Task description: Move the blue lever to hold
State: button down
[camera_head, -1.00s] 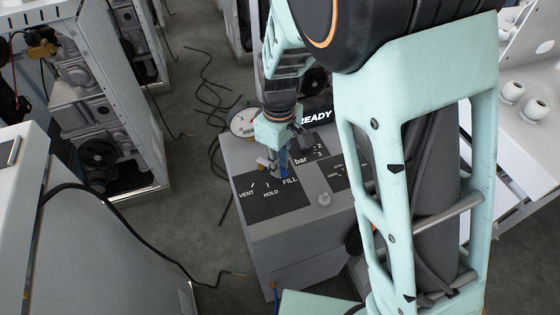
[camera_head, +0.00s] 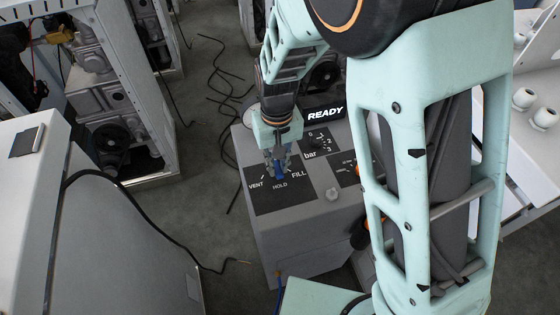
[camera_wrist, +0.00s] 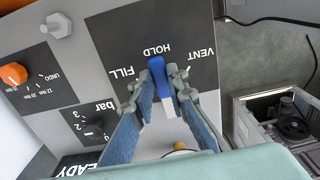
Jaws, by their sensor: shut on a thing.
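The blue lever (camera_wrist: 158,72) stands on a black panel (camera_wrist: 108,45) marked VENT, HOLD and FILL. In the wrist view its blue end points at the HOLD mark, between FILL and VENT. The lever also shows small in the head view (camera_head: 280,174), just above the word HOLD. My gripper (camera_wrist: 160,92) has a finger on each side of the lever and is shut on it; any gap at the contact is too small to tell. In the head view my gripper (camera_head: 278,163) comes down over the panel and partly hides the lever's base.
A black bar dial (camera_wrist: 95,130), an orange knob (camera_wrist: 14,74) and a grey stud (camera_wrist: 57,26) share the panel top. A READY sign (camera_head: 325,113) stands behind. A grey cabinet (camera_head: 95,240) and an open machine rack (camera_head: 150,120) are on the left. Loose cables lie on the floor.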

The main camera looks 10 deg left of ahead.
aim_at(277, 169)
jog(key=shift+a, duration=0.1)
dwell(0.3)
jog(key=c, duration=1.9)
grip_release()
notch_tip(277, 169, up, 12)
jog(key=shift+r, duration=0.1)
